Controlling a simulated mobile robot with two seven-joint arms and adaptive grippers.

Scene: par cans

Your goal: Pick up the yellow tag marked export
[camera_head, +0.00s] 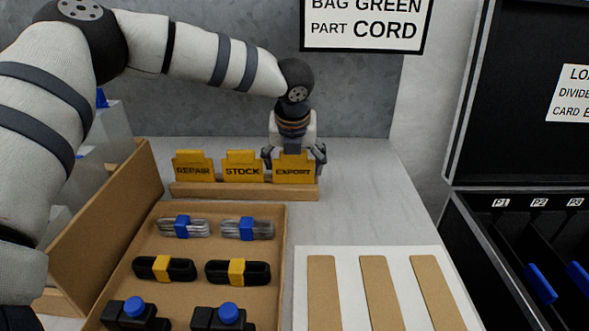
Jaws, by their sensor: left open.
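The yellow tag marked EXPORT (294,172) stands upright in a wooden holder (243,190), at its right end. The yellow STOCK tag (242,168) and the yellow REPAIR tag (194,168) stand beside it to the left. My left gripper (294,158) points down at the EXPORT tag, its open fingers at either side of the tag's upper part. Whether the fingers touch the tag I cannot tell. My right gripper is not in view.
A cardboard tray (208,211) with several bundled cords stands in front of the holder. A white board (298,290) with tan strips lies to its right. A black case (470,215) with labelled slots is at the far right. A brown panel (105,225) stands at left.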

